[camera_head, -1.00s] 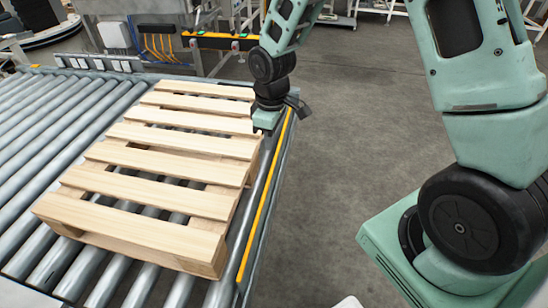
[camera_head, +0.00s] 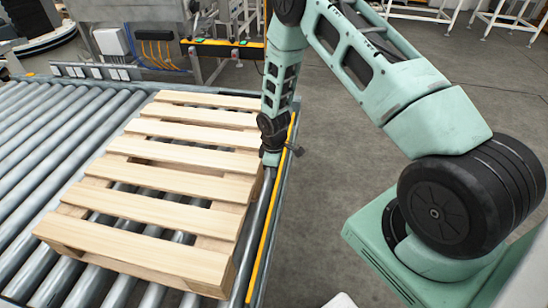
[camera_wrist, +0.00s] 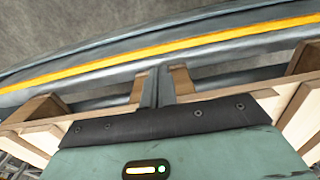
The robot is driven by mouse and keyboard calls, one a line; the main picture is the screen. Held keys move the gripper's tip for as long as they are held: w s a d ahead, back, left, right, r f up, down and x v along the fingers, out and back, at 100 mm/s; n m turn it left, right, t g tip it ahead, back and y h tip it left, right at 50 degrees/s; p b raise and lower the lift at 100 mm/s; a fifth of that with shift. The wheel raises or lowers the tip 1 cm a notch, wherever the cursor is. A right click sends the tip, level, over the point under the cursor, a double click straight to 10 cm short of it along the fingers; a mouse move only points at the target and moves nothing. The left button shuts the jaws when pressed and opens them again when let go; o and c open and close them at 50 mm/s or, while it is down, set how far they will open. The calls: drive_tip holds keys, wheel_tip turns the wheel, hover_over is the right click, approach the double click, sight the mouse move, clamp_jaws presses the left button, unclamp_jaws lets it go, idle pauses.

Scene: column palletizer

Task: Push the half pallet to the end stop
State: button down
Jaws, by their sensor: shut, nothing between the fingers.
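The half pallet (camera_head: 160,213), of pale wood with several slats, lies flat on the rollers. My gripper (camera_head: 270,160) is shut and empty, low at the pallet's right side, between that side and the yellow-striped rail. In the wrist view, the shut fingers (camera_wrist: 155,85) point to the yellow-striped rail (camera_wrist: 180,45), with wooden parts of the pallet (camera_wrist: 182,82) on both sides of them. Whether they touch the wood I cannot tell. I cannot clearly identify the end stop; a rail with small grey blocks (camera_head: 95,72) borders the rollers' far end.
The roller conveyor (camera_head: 45,140) has free rollers left of the pallet. A yellow-striped side rail (camera_head: 262,240) runs along its right edge. A black and yellow bar (camera_head: 222,48) and a white box (camera_head: 111,42) stand beyond the far end. Grey floor lies to the right.

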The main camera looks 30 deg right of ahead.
drive_tip(key=w+a, duration=0.2)
drive_tip(key=shift+w+a+r+p, duration=0.2)
drive_tip(key=shift+w+a+p, duration=0.1)
drive_tip(key=shift+w, duration=0.05)
